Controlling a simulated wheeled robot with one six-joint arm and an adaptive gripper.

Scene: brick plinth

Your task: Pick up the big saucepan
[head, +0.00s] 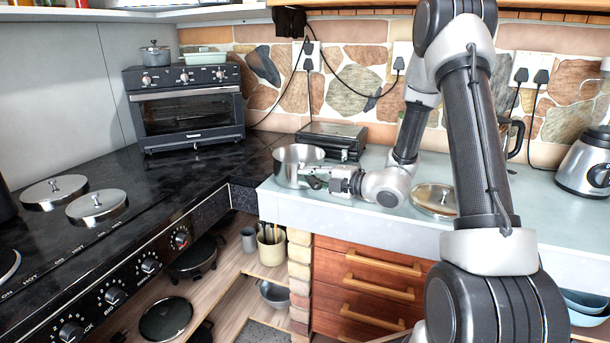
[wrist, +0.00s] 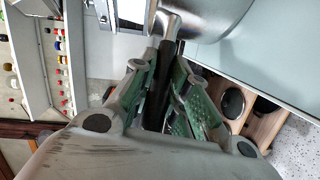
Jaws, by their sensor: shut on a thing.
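The big saucepan (head: 291,170) is a shiny metal pan at the left end of the pale counter, near its front corner. My gripper (head: 318,179) reaches it from the right and is shut on its handle. In the wrist view my gripper (wrist: 172,95) has its green-padded fingers on either side of the dark handle. The saucepan's metal side (wrist: 215,18) shows at the top of the wrist view. Whether the pan's base touches the counter I cannot tell.
A small dark appliance (head: 333,141) stands right behind the pan. A round metal lid (head: 434,199) lies on the counter (head: 400,221) to the right. A blender (head: 588,160) stands at far right. The black stove (head: 130,215) and toaster oven (head: 186,105) are at left.

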